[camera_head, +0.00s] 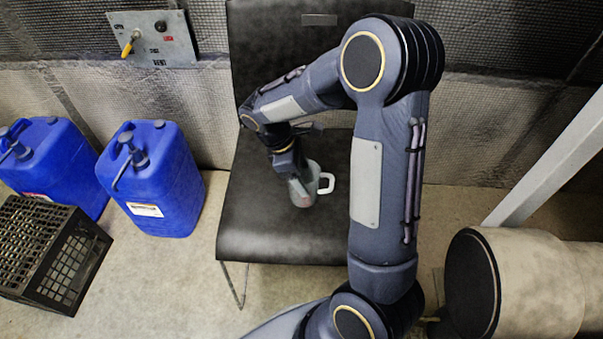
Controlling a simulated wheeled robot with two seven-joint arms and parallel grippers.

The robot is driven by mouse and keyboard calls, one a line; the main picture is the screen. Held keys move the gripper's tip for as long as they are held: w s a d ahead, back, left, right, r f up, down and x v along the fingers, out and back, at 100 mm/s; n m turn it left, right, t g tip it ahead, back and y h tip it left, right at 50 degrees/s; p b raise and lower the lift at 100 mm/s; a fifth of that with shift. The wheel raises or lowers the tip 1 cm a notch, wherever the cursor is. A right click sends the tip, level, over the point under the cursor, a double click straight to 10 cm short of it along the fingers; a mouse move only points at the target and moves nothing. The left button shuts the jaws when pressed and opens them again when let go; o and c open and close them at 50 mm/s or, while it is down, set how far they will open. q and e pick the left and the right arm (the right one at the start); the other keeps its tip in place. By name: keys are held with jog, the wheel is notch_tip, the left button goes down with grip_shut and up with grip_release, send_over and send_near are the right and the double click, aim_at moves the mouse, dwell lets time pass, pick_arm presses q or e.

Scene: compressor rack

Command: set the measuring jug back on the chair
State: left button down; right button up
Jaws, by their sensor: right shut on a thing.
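The measuring jug (303,188) is a small grey, see-through vessel with a white handle (327,183) on its right side. It is over the seat of the black chair (262,222), near the middle of the seat. My right gripper (291,172) reaches down from above and is shut on the jug at its upper left. The arm hides part of the chair's back and seat. I cannot tell whether the jug's base touches the seat. My left gripper is not in view.
Two blue canisters (160,185) stand on the floor left of the chair, with a black crate (72,262) in front. A large pale cylinder (540,285) lies at the lower right. A wall panel with a yellow-handled switch (153,40) is at the upper left.

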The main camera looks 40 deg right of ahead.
jog(key=shift+f, duration=0.15)
jog(key=o, duration=1.4)
jog(key=p+v, duration=0.5)
jog(key=v, duration=0.7)
jog(key=s+a+r+m+t+y, duration=0.2)
jog(key=s+m, duration=0.4)
jog(key=s, duration=0.3)
jog(key=s+a+r+m+t+y, duration=0.3)
jog(key=s+a+m+t+y, duration=0.1)
jog(key=s, duration=0.6)
jog(key=m+t+y, duration=0.1)
jog(key=m+t, duration=0.1)
jog(key=shift+s+a+t, duration=0.2)
jog(key=shift+t, duration=0.1)
jog(key=shift+r, duration=0.1)
